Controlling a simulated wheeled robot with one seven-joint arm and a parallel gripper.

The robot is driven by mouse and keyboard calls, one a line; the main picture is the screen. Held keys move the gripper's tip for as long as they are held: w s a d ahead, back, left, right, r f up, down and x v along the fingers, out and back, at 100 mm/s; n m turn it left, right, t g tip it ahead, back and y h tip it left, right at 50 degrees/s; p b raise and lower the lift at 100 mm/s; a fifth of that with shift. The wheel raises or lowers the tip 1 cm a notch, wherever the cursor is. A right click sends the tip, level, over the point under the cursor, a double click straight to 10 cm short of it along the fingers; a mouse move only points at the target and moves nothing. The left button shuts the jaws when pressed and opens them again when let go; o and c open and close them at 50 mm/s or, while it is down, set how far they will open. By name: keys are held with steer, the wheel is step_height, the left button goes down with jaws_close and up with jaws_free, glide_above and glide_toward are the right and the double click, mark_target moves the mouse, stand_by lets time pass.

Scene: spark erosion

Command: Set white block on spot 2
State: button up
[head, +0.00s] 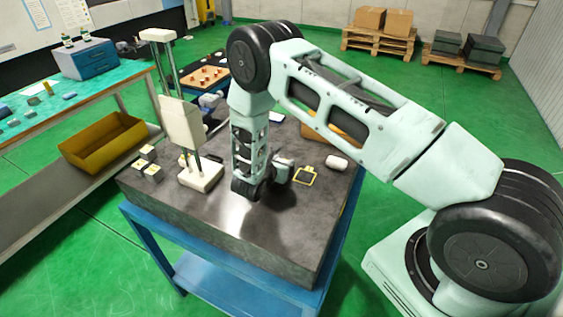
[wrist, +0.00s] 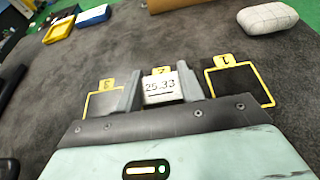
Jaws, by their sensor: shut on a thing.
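The white block (wrist: 159,89), marked 25.33, sits between the two grey fingers of my gripper (wrist: 161,84) in the wrist view. My gripper is shut on it. The yellow label of spot 2 (wrist: 160,71) shows just beyond the block; the rest of that spot is hidden by block and fingers. I cannot tell whether the block touches the surface. Spot 3 (wrist: 105,102) is to the left, and spot 1 (wrist: 238,83) is to the right, bare. In the head view my gripper (head: 284,170) is low over the dark slab, and the block is hidden.
A white rounded object (head: 337,162) lies beyond spot 1. A pale upright stand (head: 200,177) and several small blocks (head: 148,153) stand left of my arm on the dark slab (head: 270,235). The front of the slab is clear.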

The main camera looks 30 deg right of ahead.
steer(key=o, duration=1.1)
steer(key=shift+r+p, duration=0.2)
steer(key=shift+p, duration=0.1)
steer(key=b+v, duration=0.4)
steer(key=v, duration=0.7)
steer(key=shift+a+f, duration=0.1)
steer(key=shift+a, duration=0.1)
steer(key=shift+s+a+r, duration=0.2)
steer(key=s+a+r+m+g+y, duration=0.2)
steer(key=s+a+r+m+y, duration=0.2)
steer(key=s, duration=0.6)
steer(key=s+a+r+m+g+y, duration=0.3)
steer(key=s+a+r+m+y, duration=0.1)
steer(key=s+r+m, duration=0.3)
steer(key=s+a+r+m+g+y, duration=0.2)
steer(key=s+a+r+m, duration=0.3)
steer(key=s, duration=0.7)
steer(key=shift+s+r+m+g+y, duration=0.15)
steer(key=shift+r+m+y, duration=0.05)
steer(key=shift+r+y, duration=0.3)
steer(key=shift+s+r+m+g+y, duration=0.15)
steer(key=shift+s+r+m+y, duration=0.05)
steer(key=shift+r+y, duration=0.25)
